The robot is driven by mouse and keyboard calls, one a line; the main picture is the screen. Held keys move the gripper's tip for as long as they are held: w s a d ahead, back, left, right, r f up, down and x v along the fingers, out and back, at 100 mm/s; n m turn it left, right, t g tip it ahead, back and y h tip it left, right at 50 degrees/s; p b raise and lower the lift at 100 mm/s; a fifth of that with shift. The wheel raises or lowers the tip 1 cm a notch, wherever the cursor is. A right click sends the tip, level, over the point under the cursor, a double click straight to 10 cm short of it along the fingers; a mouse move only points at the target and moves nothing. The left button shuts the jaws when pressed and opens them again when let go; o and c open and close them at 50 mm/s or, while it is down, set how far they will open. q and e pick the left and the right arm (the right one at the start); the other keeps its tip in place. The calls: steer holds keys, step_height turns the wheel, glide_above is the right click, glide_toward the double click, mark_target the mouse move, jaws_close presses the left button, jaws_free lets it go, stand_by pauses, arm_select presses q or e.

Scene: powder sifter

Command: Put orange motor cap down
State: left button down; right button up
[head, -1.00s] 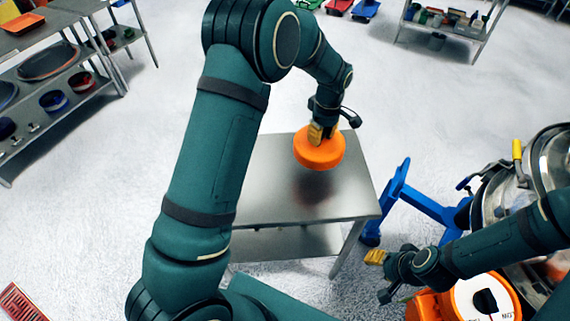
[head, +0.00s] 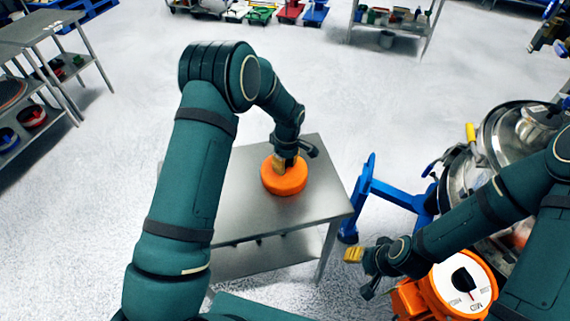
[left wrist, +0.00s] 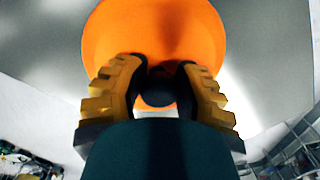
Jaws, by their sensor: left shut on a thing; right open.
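The orange motor cap (head: 284,182) is a round orange disc at the steel table (head: 232,208), over the middle of its top. I cannot tell for sure whether it touches the top. My left gripper (head: 285,162) is above the cap with its yellow fingers shut on it. In the left wrist view the cap (left wrist: 150,30) fills the top, and the gripper (left wrist: 155,85) has a finger on each side of a dark part at the cap's middle. My right gripper (head: 362,262) is open and empty, to the right of the table.
The blue stand (head: 385,195) and the shiny metal sifter (head: 490,140) are to the right. An orange motor with a white dial face (head: 465,285) is near my right arm. Shelves (head: 30,95) stand at the far left. The tabletop around the cap is clear.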

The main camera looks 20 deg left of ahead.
arm_select(q)
steer(key=c, duration=0.7)
jaws_free()
steer(key=shift+f, duration=0.15)
steer(key=shift+r, duration=0.45)
steer(key=r, duration=0.7)
steer(key=w+r, duration=0.1)
steer(key=r, duration=0.3)
steer(key=shift+d+r, duration=0.15)
steer(key=shift+r, duration=0.05)
steer(key=shift+s, duration=0.1)
